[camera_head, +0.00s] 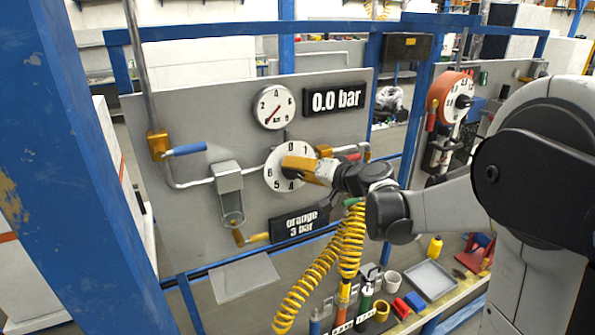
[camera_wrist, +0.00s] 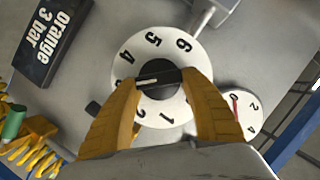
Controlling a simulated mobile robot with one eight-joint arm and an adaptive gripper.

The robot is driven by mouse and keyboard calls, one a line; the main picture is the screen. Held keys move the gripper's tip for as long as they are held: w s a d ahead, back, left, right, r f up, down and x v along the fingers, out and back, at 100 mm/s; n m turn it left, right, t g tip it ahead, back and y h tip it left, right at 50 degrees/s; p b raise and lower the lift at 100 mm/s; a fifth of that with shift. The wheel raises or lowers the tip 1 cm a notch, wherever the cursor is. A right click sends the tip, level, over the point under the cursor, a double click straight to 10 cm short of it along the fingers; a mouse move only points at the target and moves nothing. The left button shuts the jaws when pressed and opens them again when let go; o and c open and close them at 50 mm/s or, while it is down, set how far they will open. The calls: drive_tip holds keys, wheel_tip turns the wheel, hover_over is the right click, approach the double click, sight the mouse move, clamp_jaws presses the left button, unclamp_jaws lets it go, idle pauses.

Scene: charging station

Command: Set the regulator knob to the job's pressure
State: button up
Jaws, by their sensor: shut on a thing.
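The regulator dial is a white disc (camera_head: 273,171) on the grey panel, also in the wrist view (camera_wrist: 179,54). Its black bar knob (camera_wrist: 168,77) sits at the centre. My gripper (camera_wrist: 160,82) is shut on the knob, one orange-yellow finger at each end; in the head view my gripper (camera_head: 302,168) covers the knob. The knob's white line points left in the wrist view, between the 4 and the 2, where a finger partly hides the scale. A sign (camera_head: 299,223) reads "orange 3 bar". The display (camera_head: 335,98) reads 0.0 bar. The round gauge (camera_head: 274,107) has a red needle.
A blue-handled valve (camera_head: 186,149) is on the left pipe. An orange-handled lever (camera_head: 251,238) is below the clear bowl. Yellow coiled hoses (camera_head: 340,254) hang below my wrist. Tools and a grey tray (camera_head: 431,279) are on the bench. A blue post (camera_head: 75,170) stands at left.

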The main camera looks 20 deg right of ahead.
drive_tip(key=o, duration=1.2)
drive_tip(key=v, duration=1.2)
